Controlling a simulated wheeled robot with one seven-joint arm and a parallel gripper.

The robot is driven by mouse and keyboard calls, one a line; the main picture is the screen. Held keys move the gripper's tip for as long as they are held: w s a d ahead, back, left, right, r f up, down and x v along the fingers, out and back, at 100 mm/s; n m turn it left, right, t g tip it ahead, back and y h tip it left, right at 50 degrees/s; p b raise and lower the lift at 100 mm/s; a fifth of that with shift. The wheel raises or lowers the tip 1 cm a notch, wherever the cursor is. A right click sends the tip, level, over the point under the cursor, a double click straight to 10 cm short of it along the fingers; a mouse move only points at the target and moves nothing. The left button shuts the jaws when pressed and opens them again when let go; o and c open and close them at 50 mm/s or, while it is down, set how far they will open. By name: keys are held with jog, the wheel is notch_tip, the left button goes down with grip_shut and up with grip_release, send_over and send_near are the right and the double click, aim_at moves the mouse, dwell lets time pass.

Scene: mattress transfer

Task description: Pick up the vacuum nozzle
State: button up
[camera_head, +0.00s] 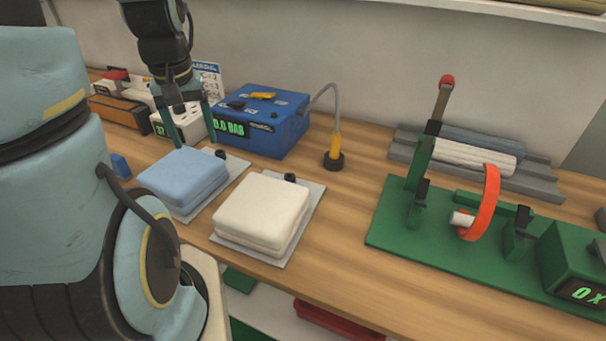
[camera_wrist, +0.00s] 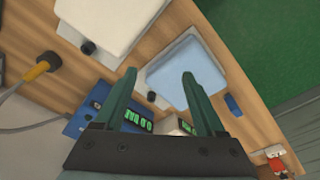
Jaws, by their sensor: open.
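The vacuum nozzle (camera_head: 334,155) stands upright on the bench, with a yellow grip and a dark round base. A grey hose runs from it to the blue vacuum unit (camera_head: 262,121) on its left. In the wrist view the nozzle (camera_wrist: 38,71) is at the left edge, well away from the fingers. My gripper (camera_head: 193,120) is open and empty. It hangs above the far end of the blue mattress (camera_head: 182,178), left of the blue unit. In the wrist view my gripper (camera_wrist: 158,82) has its two green fingers spread over the blue mattress (camera_wrist: 190,78).
A white mattress (camera_head: 262,209) lies on a grey plate between the blue mattress and the nozzle. A green fixture (camera_head: 400,236) with an orange ring (camera_head: 485,205) stands at right. Grey rails with white rolls (camera_head: 475,156) lie behind it. Bare bench surrounds the nozzle's front.

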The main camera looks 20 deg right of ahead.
jog(key=w+d+f+g+b, duration=0.1)
jog(key=w+d+b, duration=0.1)
jog(key=w+d, duration=0.45)
jog(key=w+d+f+b, duration=0.1)
jog(key=w+d+f, duration=0.15)
jog(key=d, duration=0.75)
jog(key=n+b, duration=0.1)
jog(key=b, duration=0.2)
send_over(336, 132)
jog(key=shift+w+a+f, duration=0.3)
jog(key=shift+w+f, duration=0.15)
jog(key=shift+f, duration=0.3)
jog(key=shift+s+d+f, duration=0.1)
jog(key=shift+d+f, duration=0.15)
jog(key=shift+f, duration=0.05)
notch_tip(336, 132, down, 5)
jog(key=shift+r+p, duration=0.1)
jog(key=shift+p, duration=0.6)
jog(key=f, duration=0.1)
jog(key=f+p, duration=0.2)
jog(key=f, duration=0.1)
jog(key=shift+s+d, duration=0.1)
jog(key=shift+s, duration=0.25)
jog(key=shift+f, duration=0.65)
grip_shut()
